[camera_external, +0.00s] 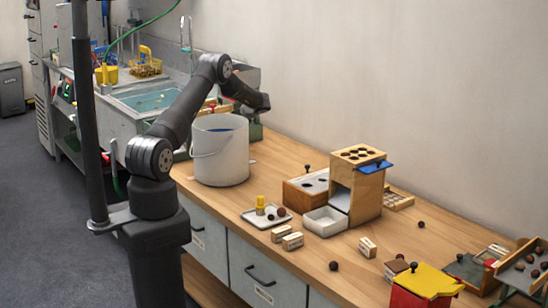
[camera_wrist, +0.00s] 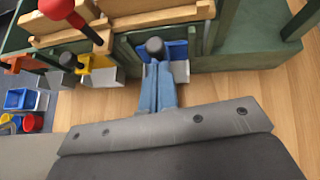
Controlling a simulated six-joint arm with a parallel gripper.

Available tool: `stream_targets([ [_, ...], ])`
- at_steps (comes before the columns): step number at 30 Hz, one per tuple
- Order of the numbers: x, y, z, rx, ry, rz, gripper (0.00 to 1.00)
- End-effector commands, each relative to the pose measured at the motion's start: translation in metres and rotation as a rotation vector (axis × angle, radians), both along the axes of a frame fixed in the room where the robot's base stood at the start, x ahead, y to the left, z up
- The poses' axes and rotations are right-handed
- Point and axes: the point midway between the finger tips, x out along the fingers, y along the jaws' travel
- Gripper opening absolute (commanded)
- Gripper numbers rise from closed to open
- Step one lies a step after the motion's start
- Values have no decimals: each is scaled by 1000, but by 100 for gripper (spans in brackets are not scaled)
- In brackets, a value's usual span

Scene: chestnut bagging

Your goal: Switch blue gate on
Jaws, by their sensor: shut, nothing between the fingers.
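In the wrist view, the blue gate (camera_wrist: 178,52) sits in the front of a green and wooden frame (camera_wrist: 230,62), with a metal chute piece beneath it. A dark round knob (camera_wrist: 155,46) stands at its left part. My gripper (camera_wrist: 157,70) is shut, with its bluish fingers together and empty. The fingertips are right by the knob and the blue gate; I cannot tell if they touch. In the external view the arm reaches over behind the white bucket (camera_external: 220,158), which hides my gripper and most of the green frame (camera_external: 256,130).
A yellow-orange gate (camera_wrist: 100,72) and a red knob (camera_wrist: 56,8) are left of the blue gate. On the bench are a wooden box (camera_external: 368,195) with a blue flap (camera_external: 373,167), a small tray (camera_external: 265,221) and loose chestnuts. A sink (camera_external: 150,98) lies behind left.

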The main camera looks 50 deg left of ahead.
Motion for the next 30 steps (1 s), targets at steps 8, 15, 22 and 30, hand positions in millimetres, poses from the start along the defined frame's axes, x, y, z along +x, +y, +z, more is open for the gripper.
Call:
stream_targets([
  [8,1,0,23,2,-4,1,0],
  [15,0,0,40,0,1,1,0],
  [22,0,0,40,0,0,0,0],
  [30,0,0,40,0,0,0,0],
])
